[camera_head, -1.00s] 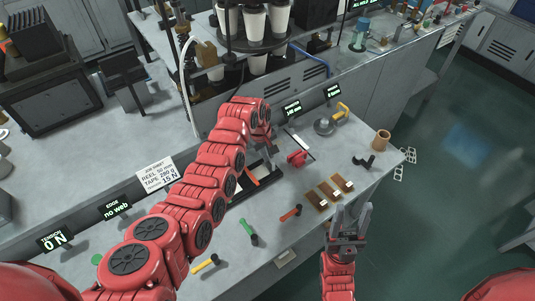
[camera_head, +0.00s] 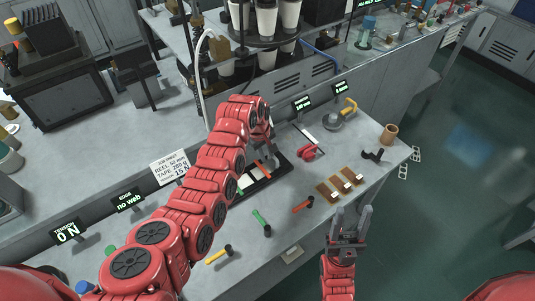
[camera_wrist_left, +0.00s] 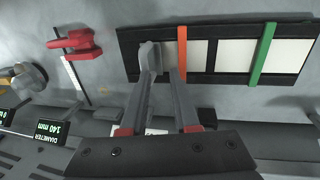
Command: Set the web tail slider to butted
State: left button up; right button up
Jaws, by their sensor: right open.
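A black-framed strip with white panels (camera_wrist_left: 226,55) lies on the bench, crossed by an orange bar (camera_wrist_left: 182,48) and a green bar (camera_wrist_left: 262,52). It also shows in the head view (camera_head: 262,184), partly hidden by my left arm. I cannot read any "butted" mark on it. My left gripper (camera_wrist_left: 164,64) is over the strip, with a gap between its fingers. One fingertip is close to the orange bar; I cannot tell whether they touch. In the head view my left gripper (camera_head: 264,134) is partly hidden. My right gripper (camera_head: 351,222) is open and empty above the front edge.
A red clamp-like part (camera_head: 309,152) and a wooden block with several pieces (camera_head: 338,187) stand right of the strip. Small displays (camera_head: 302,103) stand behind.

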pick_arm(q)
jog(key=shift+o, duration=0.9)
jog(key=shift+d+f, duration=0.15)
jog(key=shift+f, duration=0.15)
jog(key=shift+s+a, duration=0.15)
jog(key=shift+a, duration=0.05)
jog(key=shift+d, duration=0.1)
